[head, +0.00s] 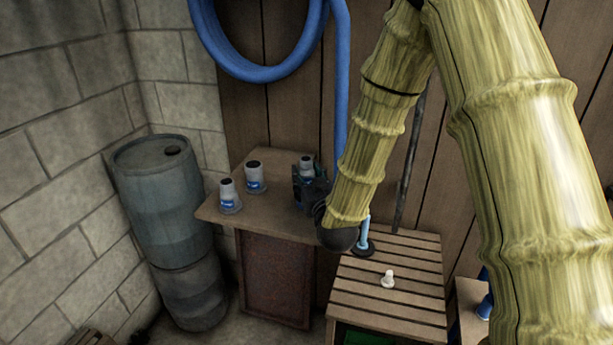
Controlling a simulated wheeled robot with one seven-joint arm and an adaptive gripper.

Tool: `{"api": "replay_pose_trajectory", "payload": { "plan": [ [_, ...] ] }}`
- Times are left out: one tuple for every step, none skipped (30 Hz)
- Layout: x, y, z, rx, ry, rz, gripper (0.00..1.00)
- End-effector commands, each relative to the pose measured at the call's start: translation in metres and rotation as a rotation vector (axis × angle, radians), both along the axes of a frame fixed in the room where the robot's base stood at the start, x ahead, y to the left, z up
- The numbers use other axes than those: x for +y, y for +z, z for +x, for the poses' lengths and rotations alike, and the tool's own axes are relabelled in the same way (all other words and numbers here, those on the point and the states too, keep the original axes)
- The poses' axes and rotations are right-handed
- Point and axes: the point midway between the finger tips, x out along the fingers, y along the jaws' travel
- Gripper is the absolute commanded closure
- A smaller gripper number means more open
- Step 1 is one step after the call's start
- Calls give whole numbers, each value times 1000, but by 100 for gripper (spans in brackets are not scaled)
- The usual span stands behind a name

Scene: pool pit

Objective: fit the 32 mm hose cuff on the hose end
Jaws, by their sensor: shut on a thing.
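Three grey cuffs with blue label bands are at a wooden shelf by the plank wall. One cuff (229,196) is at the front left, and another cuff (255,178) is just behind it. My gripper (307,182) is at the shelf's right end, shut on the third cuff (306,161), whose top shows above the dark fingers. I cannot tell whether this cuff touches the shelf. Size marks are too small to read. A blue hose (341,70) hangs from the wall and passes behind my arm. A light-blue upright piece (363,231) stands in a dark ring; whether it is the hose end is unclear.
The wooden shelf (262,222) has bare room at its front. A slatted crate (372,301) stands to the right, with a small white fitting (388,280) on it. A blue-grey barrel (160,205) stands left of the shelf. My arm hides part of the wall.

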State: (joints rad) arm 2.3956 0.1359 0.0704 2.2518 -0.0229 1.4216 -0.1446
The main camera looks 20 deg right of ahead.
Motion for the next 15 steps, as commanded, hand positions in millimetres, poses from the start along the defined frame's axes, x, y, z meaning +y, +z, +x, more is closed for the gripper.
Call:
{"api": "replay_pose_trajectory", "payload": {
  "plan": [
    [0,0,0,0,0,0,82],
    [0,0,0,0,0,0,82],
    [0,0,0,0,0,0,82],
    [0,0,0,0,0,0,82],
    [0,0,0,0,0,0,82],
    [0,-1,0,0,0,0,82],
    [0,-2,0,0,0,0,82],
    [0,-2,0,0,0,0,82],
    [0,-3,0,0,0,0,82],
    [0,-4,0,0,0,0,82],
    [0,-5,0,0,0,0,82],
    [0,-6,0,0,0,0,82],
    [0,-7,0,0,0,0,82],
    [0,-8,0,0,0,0,82],
    [0,-9,0,0,0,0,82]
  ]
}}
